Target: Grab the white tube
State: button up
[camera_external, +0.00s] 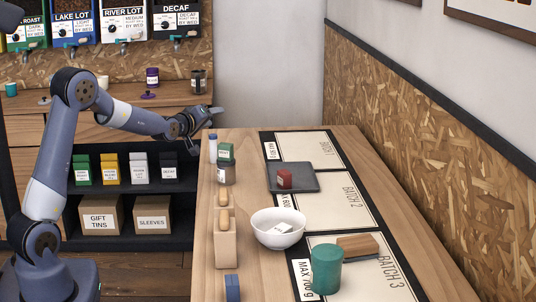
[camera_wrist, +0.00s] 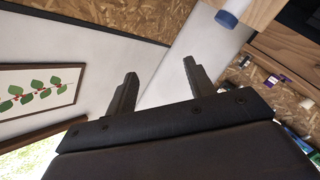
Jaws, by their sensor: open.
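The white tube (camera_external: 213,148) stands upright at the far left corner of the wooden table and has a blue end at its top. In the wrist view a white tube with a blue end (camera_wrist: 232,13) shows at the top edge, partly cut off. My gripper (camera_external: 210,113) is above and just beyond the table's far left corner, apart from the tube. Its two fingers (camera_wrist: 160,70) are spread open with nothing between them.
A jar with a green lid (camera_external: 226,168) stands close to the tube. A dark tray (camera_external: 305,183) with a red block, a white bowl (camera_external: 262,236), a wooden holder (camera_external: 225,245) and a green canister (camera_external: 326,270) are nearer. A back counter (camera_external: 130,97) lies behind my arm.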

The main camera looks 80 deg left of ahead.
jog(key=s+m+y, duration=0.1)
jog(key=s+m, duration=0.5)
jog(key=m, duration=0.3)
send_near(210, 141)
jog(key=w, duration=0.1)
jog(key=shift+t, duration=0.3)
jog(key=p+x, duration=0.1)
jog(key=x, duration=0.4)
jog(key=shift+w+a, duration=0.15)
jog(key=shift+a, duration=0.1)
jog(key=shift+s+a+p+x, duration=0.15)
jog(key=shift+p+x, duration=0.4)
jog(key=shift+x, duration=0.75)
jog(key=shift+s+a+p+x, duration=0.15)
jog(key=shift+p+x, duration=0.35)
jog(key=shift+x, duration=0.8)
jog(key=shift+f, duration=0.15)
jog(key=c, duration=1)
